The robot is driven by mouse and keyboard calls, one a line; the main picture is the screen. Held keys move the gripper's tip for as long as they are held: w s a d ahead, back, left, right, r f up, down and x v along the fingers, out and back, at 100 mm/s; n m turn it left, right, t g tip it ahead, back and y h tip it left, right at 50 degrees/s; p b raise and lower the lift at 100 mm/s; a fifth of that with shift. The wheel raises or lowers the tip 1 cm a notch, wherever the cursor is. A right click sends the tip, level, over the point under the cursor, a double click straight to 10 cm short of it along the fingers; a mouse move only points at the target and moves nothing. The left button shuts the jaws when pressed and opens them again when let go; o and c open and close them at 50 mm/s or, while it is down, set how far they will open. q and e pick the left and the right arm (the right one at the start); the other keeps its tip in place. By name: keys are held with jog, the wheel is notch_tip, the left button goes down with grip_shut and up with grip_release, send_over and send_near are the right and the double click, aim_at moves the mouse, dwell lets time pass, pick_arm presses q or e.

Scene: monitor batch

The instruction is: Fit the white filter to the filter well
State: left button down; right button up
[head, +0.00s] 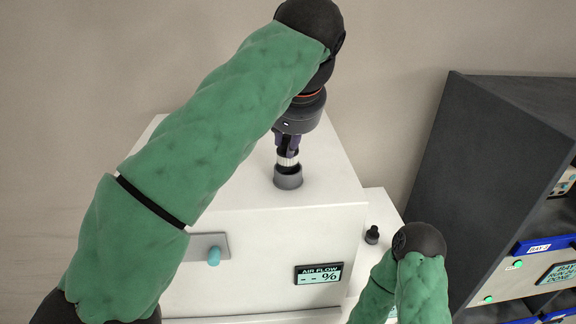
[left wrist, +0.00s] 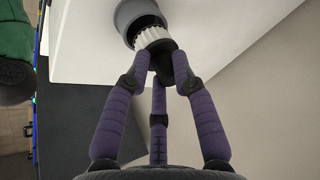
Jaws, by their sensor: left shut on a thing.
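The white filter (head: 287,161) is a small ribbed cylinder with a dark cap end. It also shows in the left wrist view (left wrist: 153,38). My left gripper (head: 287,146) is shut on its dark end, pointing down. The filter well (head: 288,180) is a short grey round collar on top of the white machine. In the left wrist view, the filter's free end overlaps the well's mouth (left wrist: 126,16), with part of the dark opening showing beside it. I cannot tell whether its tip is inside the rim. My right gripper is out of view; only my right arm shows.
The white machine (head: 240,225) has a teal-knobbed plate (head: 208,247) and an air flow display (head: 318,274) on its front. A small black knob-like object (head: 372,235) stands on a lower white surface at right. A dark rack (head: 480,170) with blue-edged bays stands further right.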

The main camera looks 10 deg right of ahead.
aim_at(282, 160)
pick_arm(q)
jog(key=shift+f+b, duration=1.4)
jog(key=shift+f, duration=0.55)
jog(key=shift+f, duration=0.2)
dwell(0.9)
jog(key=c, duration=1.2)
grip_release()
jog(key=shift+o, duration=1.4)
jog(key=shift+w, duration=0.15)
